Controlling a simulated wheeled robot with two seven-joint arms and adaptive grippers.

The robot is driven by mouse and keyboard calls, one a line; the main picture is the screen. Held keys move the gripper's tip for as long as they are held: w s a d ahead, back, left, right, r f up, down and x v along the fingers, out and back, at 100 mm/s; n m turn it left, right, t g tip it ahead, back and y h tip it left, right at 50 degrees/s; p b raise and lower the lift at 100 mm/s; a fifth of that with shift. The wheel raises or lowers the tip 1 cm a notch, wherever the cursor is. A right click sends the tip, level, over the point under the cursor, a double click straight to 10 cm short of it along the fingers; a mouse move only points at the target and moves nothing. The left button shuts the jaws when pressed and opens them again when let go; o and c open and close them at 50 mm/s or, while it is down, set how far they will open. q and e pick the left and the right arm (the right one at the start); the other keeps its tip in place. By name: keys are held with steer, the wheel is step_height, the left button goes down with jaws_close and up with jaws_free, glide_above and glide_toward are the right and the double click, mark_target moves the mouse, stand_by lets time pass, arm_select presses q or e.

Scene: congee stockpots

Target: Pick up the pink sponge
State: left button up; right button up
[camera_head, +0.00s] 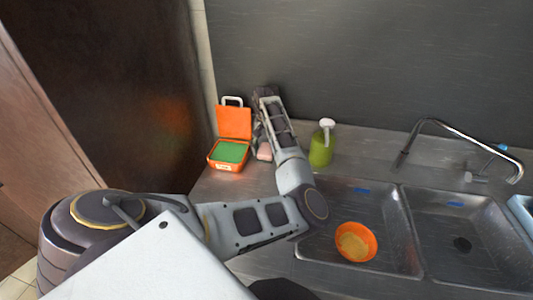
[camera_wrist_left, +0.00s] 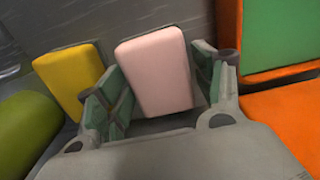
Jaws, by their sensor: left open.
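The pink sponge (camera_wrist_left: 156,74) stands upright in the left wrist view, between the two green-padded fingers of my left gripper (camera_wrist_left: 158,80). The fingers are open, one on each side of the sponge; I cannot tell whether either touches it. In the head view a small part of the pink sponge (camera_head: 264,153) shows beside my left gripper (camera_head: 259,140), at the back of the counter. The arm hides most of the fingers there. My right gripper is not in view.
A yellow sponge (camera_wrist_left: 70,77) stands left of the pink one. An orange box (camera_head: 234,122) with a green sponge (camera_head: 230,151) is to the left in the head view. A green bottle (camera_head: 320,150) stands right. Sinks hold an orange bowl (camera_head: 369,233).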

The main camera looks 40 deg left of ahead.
arm_select(q)
steer(key=c, duration=0.6)
steer(key=shift+r, duration=0.15)
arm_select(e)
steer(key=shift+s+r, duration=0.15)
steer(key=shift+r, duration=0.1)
